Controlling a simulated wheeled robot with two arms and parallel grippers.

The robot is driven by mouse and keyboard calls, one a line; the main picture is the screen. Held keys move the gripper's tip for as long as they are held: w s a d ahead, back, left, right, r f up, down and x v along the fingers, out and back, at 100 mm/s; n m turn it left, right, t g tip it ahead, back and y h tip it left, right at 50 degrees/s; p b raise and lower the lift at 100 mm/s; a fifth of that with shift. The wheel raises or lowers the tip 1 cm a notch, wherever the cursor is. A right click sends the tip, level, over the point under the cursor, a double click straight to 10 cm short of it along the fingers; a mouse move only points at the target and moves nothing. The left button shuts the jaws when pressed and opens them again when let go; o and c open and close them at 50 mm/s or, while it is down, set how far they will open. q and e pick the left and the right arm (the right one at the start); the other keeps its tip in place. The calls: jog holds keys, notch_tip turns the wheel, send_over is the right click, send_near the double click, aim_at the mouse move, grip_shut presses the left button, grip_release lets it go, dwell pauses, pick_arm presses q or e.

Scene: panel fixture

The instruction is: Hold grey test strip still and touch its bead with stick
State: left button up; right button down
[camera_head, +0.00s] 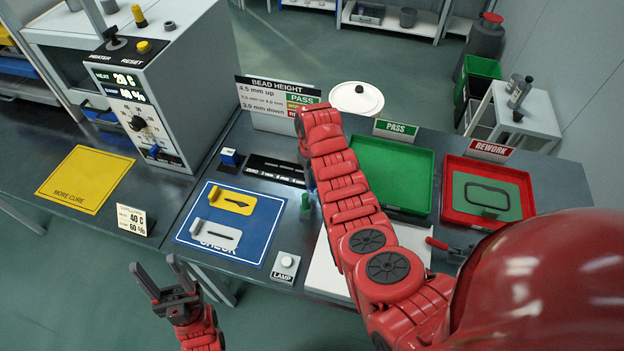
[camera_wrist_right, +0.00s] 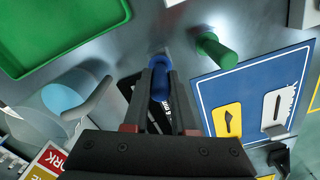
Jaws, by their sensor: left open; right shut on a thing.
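The grey test strip (camera_head: 215,235) lies on the blue CHECK mat (camera_head: 256,240), in front of a yellow strip (camera_head: 232,198); a dark bead line shows on each. In the right wrist view the grey strip (camera_wrist_right: 278,108) is at the right. My left gripper (camera_head: 155,272) is open and empty, left of and nearer than the mat. My right gripper (camera_wrist_right: 160,70) is shut on a blue stick (camera_wrist_right: 160,84), beside a green peg-like stick (camera_wrist_right: 216,50). The head view hides this grip behind my arm. I cannot tell whether the blue stick is clear of the table.
A lamp button box (camera_head: 285,266) stands right of the mat. A heater box (camera_head: 160,85) and yellow MORE CURE mat (camera_head: 86,179) are left. The green PASS tray (camera_head: 392,172) and red REWORK tray (camera_head: 487,192) are right. A bead height sign (camera_head: 278,98) stands behind.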

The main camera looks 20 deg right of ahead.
jog(key=shift+r+b, duration=0.45)
jog(key=shift+r, duration=0.25)
notch_tip(320, 180, up, 4)
jog(key=shift+b, duration=1)
notch_tip(320, 180, up, 2)
jog(key=shift+r+p, duration=0.1)
jog(key=shift+p, duration=0.65)
jog(key=shift+s+r, duration=0.1)
jog(key=shift+r, duration=0.35)
jog(key=shift+f, duration=0.1)
